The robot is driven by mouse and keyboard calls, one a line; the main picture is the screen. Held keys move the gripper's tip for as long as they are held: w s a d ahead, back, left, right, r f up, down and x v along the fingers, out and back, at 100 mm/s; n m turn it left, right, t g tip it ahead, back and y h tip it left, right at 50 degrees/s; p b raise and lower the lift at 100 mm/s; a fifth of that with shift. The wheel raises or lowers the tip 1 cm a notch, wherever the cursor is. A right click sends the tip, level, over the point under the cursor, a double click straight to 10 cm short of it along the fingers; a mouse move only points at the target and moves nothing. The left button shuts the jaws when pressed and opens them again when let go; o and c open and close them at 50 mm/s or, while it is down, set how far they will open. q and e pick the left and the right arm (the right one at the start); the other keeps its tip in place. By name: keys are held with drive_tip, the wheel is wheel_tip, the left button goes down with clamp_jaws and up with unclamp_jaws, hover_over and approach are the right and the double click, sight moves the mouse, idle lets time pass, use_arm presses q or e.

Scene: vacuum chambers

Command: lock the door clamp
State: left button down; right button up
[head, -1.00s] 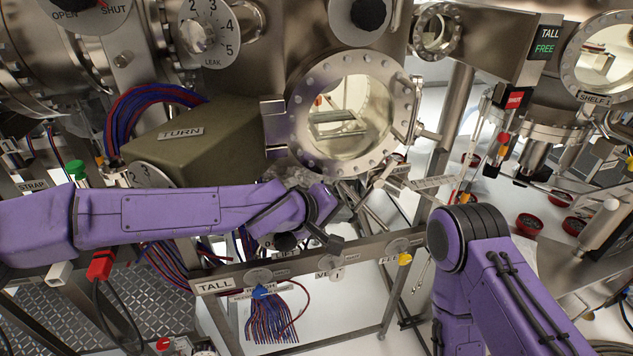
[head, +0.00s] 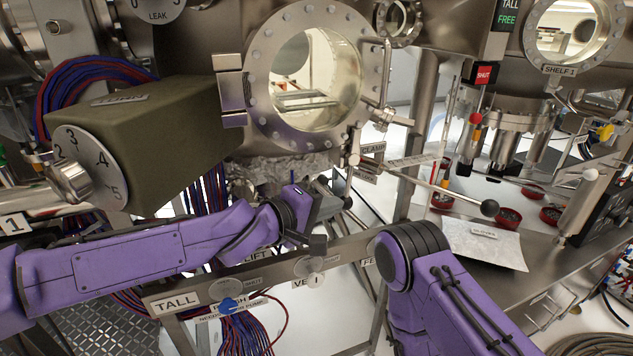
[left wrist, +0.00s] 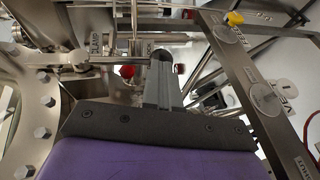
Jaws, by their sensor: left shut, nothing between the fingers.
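The round door (head: 262,88) with a bolted rim and a window is in the head view, and its face looks flat against the chamber. The clamp's bracket (head: 385,85) stands at the door's right edge, with a CLAMP label (head: 372,148) below it. A thin rod ending in a black ball (head: 489,207) runs right from near that label. My left gripper (head: 346,197) is shut and empty, below the door and left of the ball, apart from it. In the left wrist view its shut fingers (left wrist: 164,72) point up, near the label (left wrist: 95,45). My right gripper is out of view.
A rail (head: 350,255) with TALL and other labels crosses below my left gripper. An olive box (head: 150,130) with a numbered dial stands left. A bench (head: 560,225) with red-rimmed cups and a paper sheet (head: 484,243) lies right. My right arm fills the lower middle.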

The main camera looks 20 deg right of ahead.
use_arm(q)
drive_tip(key=shift+d+f, duration=0.2)
drive_tip(key=shift+d, duration=0.05)
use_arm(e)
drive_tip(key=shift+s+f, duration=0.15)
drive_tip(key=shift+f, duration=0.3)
use_arm(q)
drive_tip(key=shift+d, duration=0.1)
drive_tip(key=f+p+v, duration=0.1)
drive_tip(key=v, duration=1.3)
drive_tip(key=shift+w+a, duration=0.25)
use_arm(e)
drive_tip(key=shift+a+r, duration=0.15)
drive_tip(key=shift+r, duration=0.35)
use_arm(q)
drive_tip(key=shift+f, duration=0.15)
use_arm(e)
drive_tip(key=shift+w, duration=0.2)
